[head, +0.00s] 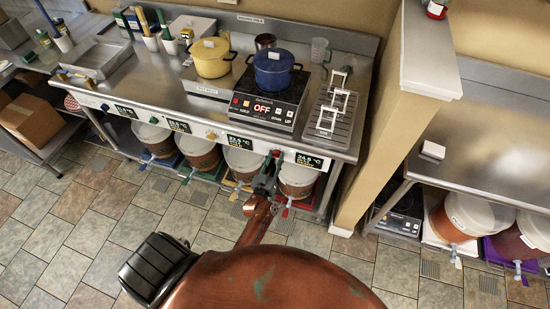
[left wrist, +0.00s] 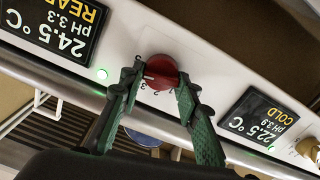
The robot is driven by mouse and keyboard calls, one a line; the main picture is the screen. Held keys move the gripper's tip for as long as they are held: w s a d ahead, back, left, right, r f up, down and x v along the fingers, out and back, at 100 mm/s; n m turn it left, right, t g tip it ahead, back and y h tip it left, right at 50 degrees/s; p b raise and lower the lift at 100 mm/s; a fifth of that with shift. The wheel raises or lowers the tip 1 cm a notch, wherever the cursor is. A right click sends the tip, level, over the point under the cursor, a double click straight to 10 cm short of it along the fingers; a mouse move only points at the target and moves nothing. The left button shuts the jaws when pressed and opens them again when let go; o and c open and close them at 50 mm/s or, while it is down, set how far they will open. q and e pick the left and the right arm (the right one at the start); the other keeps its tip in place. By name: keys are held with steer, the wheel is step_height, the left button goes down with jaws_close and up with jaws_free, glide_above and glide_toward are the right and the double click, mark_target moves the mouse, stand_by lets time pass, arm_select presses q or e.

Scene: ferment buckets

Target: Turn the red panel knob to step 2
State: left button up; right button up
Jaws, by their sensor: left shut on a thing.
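The red panel knob (left wrist: 162,72) sits on the white control panel (left wrist: 208,62) between two dark displays. A small light mark shows at its left edge in the left wrist view. Small dial marks lie around it, partly hidden by the fingers, and I cannot tell which step it points to. My left gripper (left wrist: 161,80) is shut on the knob, with one green finger on each side. My right gripper is not in view.
A display reading 24.5 °C (head: 309,160) is right of the knob in the head view; another display (head: 246,144) is left. Ferment buckets (head: 297,180) stand below the panel. A blue pot (head: 274,70) sits on a cooker (head: 267,106) above. A wall post (head: 385,115) stands at right.

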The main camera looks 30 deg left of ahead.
arm_select(q)
steer(key=n, duration=0.4)
steer(key=shift+a+n, duration=0.1)
steer(key=shift+n, duration=0.2)
steer(key=n, duration=0.4)
steer(key=shift+s+f+n, duration=0.1)
steer(key=shift+f+n, duration=0.05)
steer(key=shift+n, duration=0.15)
steer(key=shift+f+n+b, duration=0.2)
steer(key=shift+n+b, duration=0.2)
steer(key=shift+n, duration=4.3)
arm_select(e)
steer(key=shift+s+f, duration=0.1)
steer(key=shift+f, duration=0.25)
arm_select(q)
steer(key=shift+n, duration=0.3)
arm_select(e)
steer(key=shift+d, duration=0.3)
arm_select(q)
steer(key=o, duration=1.1)
steer(key=shift+o, duration=0.2)
